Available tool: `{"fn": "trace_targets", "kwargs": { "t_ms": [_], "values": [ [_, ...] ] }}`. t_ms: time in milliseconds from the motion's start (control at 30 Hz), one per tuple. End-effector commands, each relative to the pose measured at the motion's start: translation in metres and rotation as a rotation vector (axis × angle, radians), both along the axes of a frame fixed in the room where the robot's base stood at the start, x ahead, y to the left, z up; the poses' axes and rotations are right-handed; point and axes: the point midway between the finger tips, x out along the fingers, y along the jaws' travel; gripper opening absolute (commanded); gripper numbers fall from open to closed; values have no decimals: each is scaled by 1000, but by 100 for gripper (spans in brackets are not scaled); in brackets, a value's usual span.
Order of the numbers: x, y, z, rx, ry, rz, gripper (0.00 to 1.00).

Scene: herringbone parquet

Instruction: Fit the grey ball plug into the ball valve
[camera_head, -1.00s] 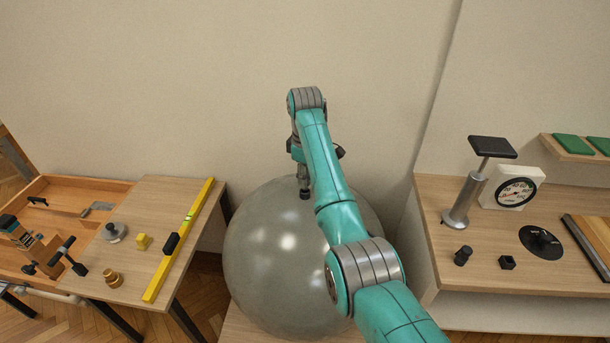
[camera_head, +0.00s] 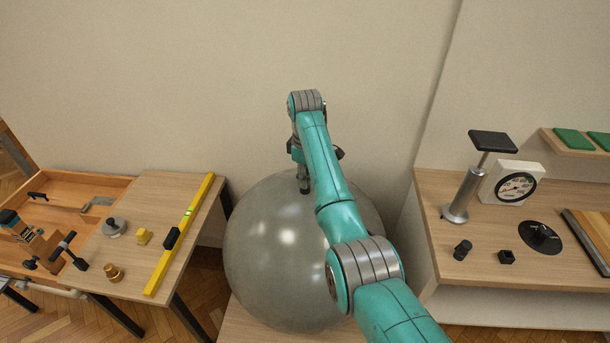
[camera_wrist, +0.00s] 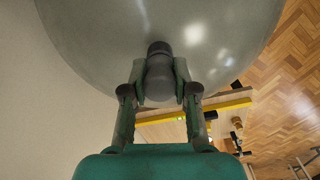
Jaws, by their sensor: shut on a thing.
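A large shiny grey ball (camera_head: 275,250) stands in the middle of the head view. My gripper (camera_head: 304,184) is above its upper part, partly hidden behind my arm. In the wrist view, my gripper (camera_wrist: 160,92) is shut on a small grey plug (camera_wrist: 159,80) with a darker rounded end. That end lies in front of the ball's surface (camera_wrist: 95,45). I cannot tell whether the plug touches the ball. The valve opening cannot be made out in either view.
A wooden table at left (camera_head: 150,195) holds a yellow level (camera_head: 182,232), a brass piece (camera_head: 114,273) and other tools. A bench at right (camera_head: 440,205) holds a pump (camera_head: 468,190), a gauge (camera_head: 513,187) and small black parts. A wall stands behind the ball.

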Motion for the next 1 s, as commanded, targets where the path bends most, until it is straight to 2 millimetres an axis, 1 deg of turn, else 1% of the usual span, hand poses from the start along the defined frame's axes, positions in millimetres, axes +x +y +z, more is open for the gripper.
{"fn": "trace_targets", "kwargs": {
  "t_ms": [200,233,267,300,333,667,767,1000],
  "values": [
    [0,0,-5,0,0,0,0],
    [0,0,-4,1,-1,0,33],
    [0,0,-4,1,-1,0,41],
    [0,0,-4,1,-1,0,51],
    [0,0,-4,0,-1,0,57],
    [0,0,-3,0,-1,0,57],
    [0,0,6,1,-1,0,57],
    [1,0,43,0,-2,0,57]
  ]
}}
